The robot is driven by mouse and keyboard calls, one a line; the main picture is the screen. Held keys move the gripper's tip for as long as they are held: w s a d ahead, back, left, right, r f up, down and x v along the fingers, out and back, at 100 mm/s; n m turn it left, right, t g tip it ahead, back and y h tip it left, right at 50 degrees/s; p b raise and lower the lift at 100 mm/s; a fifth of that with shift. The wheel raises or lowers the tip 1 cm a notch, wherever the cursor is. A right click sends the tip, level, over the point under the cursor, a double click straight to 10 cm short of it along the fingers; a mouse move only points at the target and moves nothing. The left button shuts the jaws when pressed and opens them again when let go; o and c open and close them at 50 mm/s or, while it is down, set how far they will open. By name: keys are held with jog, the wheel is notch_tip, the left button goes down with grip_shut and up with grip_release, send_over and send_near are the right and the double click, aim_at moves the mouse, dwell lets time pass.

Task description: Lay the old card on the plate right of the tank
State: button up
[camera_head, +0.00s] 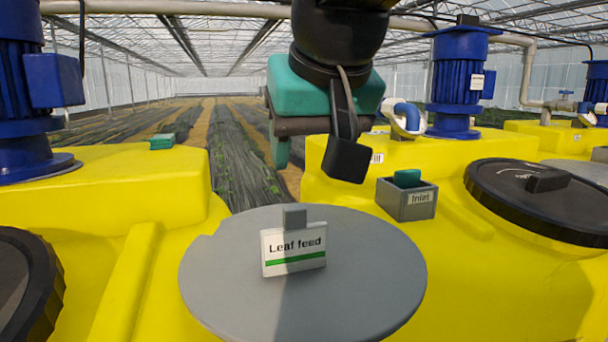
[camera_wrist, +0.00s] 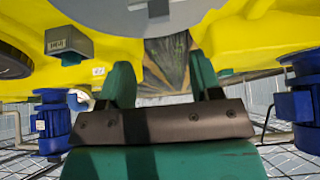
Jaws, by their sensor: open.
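A white card (camera_head: 293,250) with "Leaf feed" and a green stripe stands upright, with a grey tab on top, on a round grey plate (camera_head: 370,290) in the head view's lower middle. I cannot tell whether this is the old card. The plate also shows at the top of the wrist view (camera_wrist: 190,10), with the card (camera_wrist: 135,5) cut by the edge. My gripper (camera_head: 281,150) hangs above and beyond the plate, apart from the card. In the wrist view its teal fingers (camera_wrist: 160,68) are apart with nothing between them. Yellow tanks (camera_head: 130,190) stand around the plate.
A grey box (camera_head: 407,202) marked "Inlet" holds a teal piece (camera_head: 406,178) right of the plate. Black lids (camera_head: 540,205) and blue motors (camera_head: 458,80) stand on the tanks. A small teal block (camera_head: 162,141) lies on the left tank. Pipes run behind.

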jog(key=s+d+f+n+g, duration=0.1)
jog(key=d+f, duration=0.2)
jog(key=f, duration=0.1)
jog(key=s+d+f+g, duration=0.1)
jog(key=d+f, duration=0.2)
jog(key=d, duration=0.1)
jog(key=s+d+f+n+g, duration=0.1)
jog(key=d+f, duration=0.2)
jog(key=f, duration=0.1)
jog(key=shift+d+f+n, duration=0.3)
jog(key=s+d+f+n+g+y, duration=0.1)
jog(key=s+d+f+g+y, duration=0.1)
jog(key=s+f, duration=0.5)
jog(key=s+g, duration=0.1)
jog(key=s, duration=0.3)
jog(key=shift+d+f, duration=0.25)
jog(key=shift+d, duration=0.15)
jog(key=shift+a, duration=0.1)
